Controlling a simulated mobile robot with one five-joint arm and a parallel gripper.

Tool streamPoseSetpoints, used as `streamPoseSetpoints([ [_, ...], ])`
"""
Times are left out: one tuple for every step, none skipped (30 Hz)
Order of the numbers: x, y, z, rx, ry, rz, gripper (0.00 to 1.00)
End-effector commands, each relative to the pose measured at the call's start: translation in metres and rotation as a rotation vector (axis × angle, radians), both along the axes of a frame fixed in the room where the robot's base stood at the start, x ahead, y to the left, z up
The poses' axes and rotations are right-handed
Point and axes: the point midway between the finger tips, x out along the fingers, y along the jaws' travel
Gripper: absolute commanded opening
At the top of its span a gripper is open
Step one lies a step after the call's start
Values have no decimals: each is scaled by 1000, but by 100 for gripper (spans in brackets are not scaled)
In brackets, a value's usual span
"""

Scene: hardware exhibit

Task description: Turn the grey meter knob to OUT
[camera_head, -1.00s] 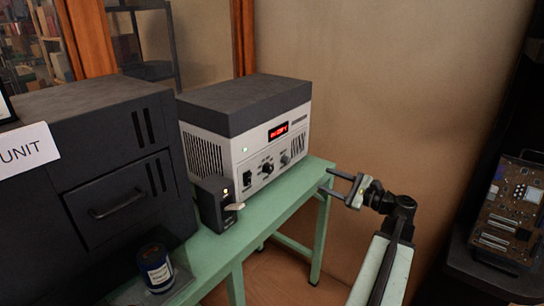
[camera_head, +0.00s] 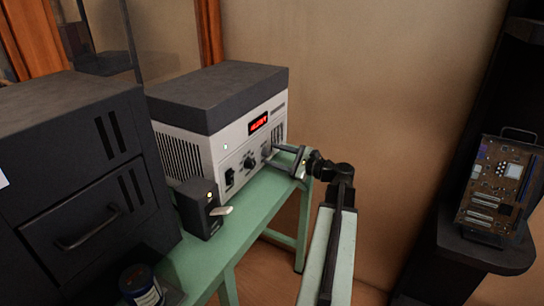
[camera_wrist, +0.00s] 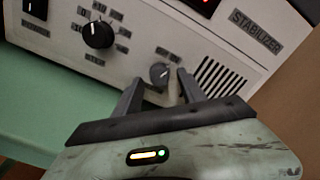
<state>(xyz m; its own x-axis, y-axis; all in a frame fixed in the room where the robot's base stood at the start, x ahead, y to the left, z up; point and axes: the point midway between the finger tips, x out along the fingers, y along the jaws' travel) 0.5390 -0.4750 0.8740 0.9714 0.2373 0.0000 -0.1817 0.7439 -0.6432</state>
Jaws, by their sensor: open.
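The stabilizer (camera_head: 212,150) is a pale grey cabinet with a dark top, a red display and front knobs, standing on the green bench. Its small grey knob (camera_wrist: 159,73) is in the middle of the wrist view, right of a larger black knob (camera_wrist: 98,35). The printed words around the grey knob are too blurred to read, so I cannot tell its setting. My gripper (camera_wrist: 160,83) is open at the panel, one finger on each side of the grey knob. In the head view my gripper (camera_head: 277,158) reaches the panel's right end.
A small black box with a lever (camera_head: 203,207) stands in front of the stabilizer on the green bench (camera_head: 245,222). A dark drawer cabinet (camera_head: 75,170) is at left. A circuit board (camera_head: 498,185) stands on a dark shelf at right. Bare wall lies between.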

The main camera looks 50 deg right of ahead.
Motion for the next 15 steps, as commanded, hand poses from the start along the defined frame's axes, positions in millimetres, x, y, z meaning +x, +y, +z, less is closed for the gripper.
streamPoseSetpoints([
  [4,1,0,0,0,1,48],
  [5,1,0,0,0,0,48],
  [6,2,0,0,0,0,48],
  [7,2,0,0,0,0,48],
  [7,2,0,0,0,-1,48],
  [7,2,0,0,0,-1,48],
  [7,2,0,0,0,-1,48],
  [7,2,0,0,0,-1,48],
  [7,2,0,0,0,0,48],
  [7,2,0,0,0,0,45],
  [7,2,0,0,0,0,37],
  [7,2,0,0,0,0,26],
  [7,2,0,0,0,0,18],
  [7,2,0,0,0,0,9],
  [7,2,0,0,0,0,0],
])
